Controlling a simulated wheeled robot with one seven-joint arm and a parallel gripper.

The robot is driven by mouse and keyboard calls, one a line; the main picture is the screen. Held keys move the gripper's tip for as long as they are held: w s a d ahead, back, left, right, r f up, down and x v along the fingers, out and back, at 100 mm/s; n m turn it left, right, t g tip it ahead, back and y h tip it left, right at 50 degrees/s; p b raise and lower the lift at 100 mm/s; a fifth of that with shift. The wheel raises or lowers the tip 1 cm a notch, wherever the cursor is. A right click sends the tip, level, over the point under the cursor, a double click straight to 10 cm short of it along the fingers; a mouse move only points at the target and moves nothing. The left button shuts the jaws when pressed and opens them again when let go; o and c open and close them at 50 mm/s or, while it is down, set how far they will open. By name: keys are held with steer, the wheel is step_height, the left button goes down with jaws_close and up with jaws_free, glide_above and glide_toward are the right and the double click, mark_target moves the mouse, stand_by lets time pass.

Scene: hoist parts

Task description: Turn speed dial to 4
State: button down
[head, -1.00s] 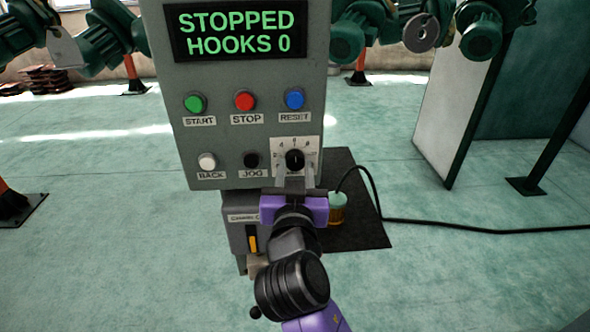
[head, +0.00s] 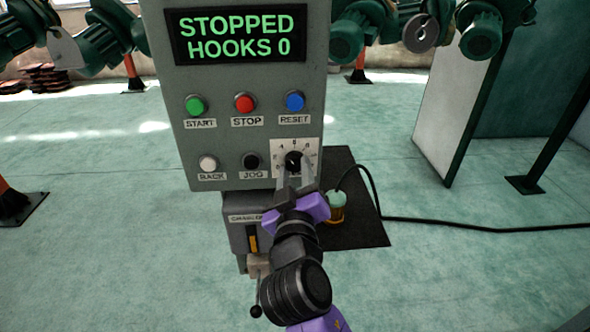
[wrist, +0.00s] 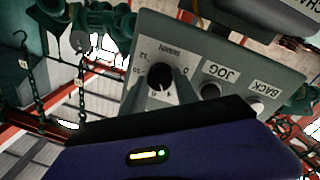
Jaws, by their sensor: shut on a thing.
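The speed dial (head: 294,160) is a black knob on a white scale plate at the lower right of the grey control panel (head: 225,125). In the wrist view the dial (wrist: 161,80) appears upside down, with numbers partly readable around it. My gripper (head: 294,172) reaches up from below and is shut on the dial, its pale fingers on either side of the knob. The gripper is rolled, so its purple body sits tilted. The exact number under the pointer is too small to tell.
The green START (head: 195,104), red STOP (head: 244,102), blue RESET (head: 294,101), white BACK (head: 208,163) and black JOG (head: 252,160) buttons sit close to the dial. The display (head: 238,35) reads STOPPED, HOOKS 0. A cable (head: 470,226) runs along the floor at right.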

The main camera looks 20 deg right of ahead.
steer(key=shift+n, duration=0.6)
steer(key=c, duration=0.9)
jaws_free()
steer(key=shift+c, duration=0.2)
steer(key=b+v, duration=0.1)
steer(key=v, duration=0.6)
steer(key=shift+s+b, duration=0.3)
steer(key=shift+s, duration=0.1)
steer(key=shift+a+f, duration=0.1)
steer(key=shift+a, duration=0.1)
